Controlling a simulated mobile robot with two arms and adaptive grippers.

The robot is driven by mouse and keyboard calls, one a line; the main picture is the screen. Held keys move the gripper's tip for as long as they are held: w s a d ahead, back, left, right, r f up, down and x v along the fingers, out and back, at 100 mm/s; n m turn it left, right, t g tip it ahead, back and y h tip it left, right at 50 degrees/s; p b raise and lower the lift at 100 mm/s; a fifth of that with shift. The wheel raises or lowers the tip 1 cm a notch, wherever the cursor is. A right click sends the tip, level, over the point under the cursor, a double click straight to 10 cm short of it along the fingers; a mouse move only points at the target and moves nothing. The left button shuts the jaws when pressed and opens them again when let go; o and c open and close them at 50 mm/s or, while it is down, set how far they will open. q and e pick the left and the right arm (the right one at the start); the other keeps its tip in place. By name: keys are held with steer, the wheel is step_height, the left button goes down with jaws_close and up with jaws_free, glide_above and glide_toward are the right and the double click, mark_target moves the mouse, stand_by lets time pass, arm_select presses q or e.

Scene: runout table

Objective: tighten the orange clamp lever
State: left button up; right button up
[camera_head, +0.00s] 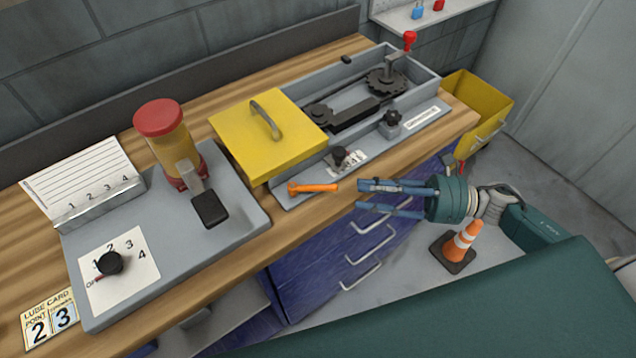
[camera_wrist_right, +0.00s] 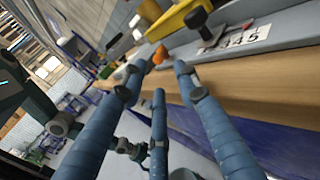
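The orange clamp lever (camera_head: 313,187) lies along the front edge of the grey fixture, below the yellow cover, its tip pointing right. In the right wrist view its orange end (camera_wrist_right: 160,54) shows just beyond my fingertips. My right gripper (camera_head: 362,195) comes in from the right, its blue fingers spread apart. They are a short gap to the right of the lever and appear not to touch it. The right wrist view shows the fingers (camera_wrist_right: 160,85) open with nothing between them. My left gripper is not in view.
A yellow cover (camera_head: 262,135) with a handle sits on the fixture above the lever. Black knobs (camera_head: 345,158) stand nearby. A grey plate with a red-capped lubricator (camera_head: 163,135) is to the left. Blue drawers (camera_head: 335,255) with handles lie below the wooden table edge (camera_head: 235,245).

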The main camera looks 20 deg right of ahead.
mark_target(325, 185)
steer(key=p+x, duration=0.3)
steer(key=x, duration=0.5)
steer(key=shift+w+a+r, duration=0.1)
steer(key=shift+a+r, duration=0.05)
steer(key=shift+a, duration=0.1)
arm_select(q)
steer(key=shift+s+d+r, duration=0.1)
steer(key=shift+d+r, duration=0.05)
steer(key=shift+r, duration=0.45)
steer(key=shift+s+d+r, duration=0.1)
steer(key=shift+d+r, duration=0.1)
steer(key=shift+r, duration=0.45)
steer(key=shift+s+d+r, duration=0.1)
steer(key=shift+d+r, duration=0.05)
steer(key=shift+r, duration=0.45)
arm_select(e)
steer(key=shift+w+a, duration=0.15)
steer(key=shift+a, duration=0.3)
jaws_close()
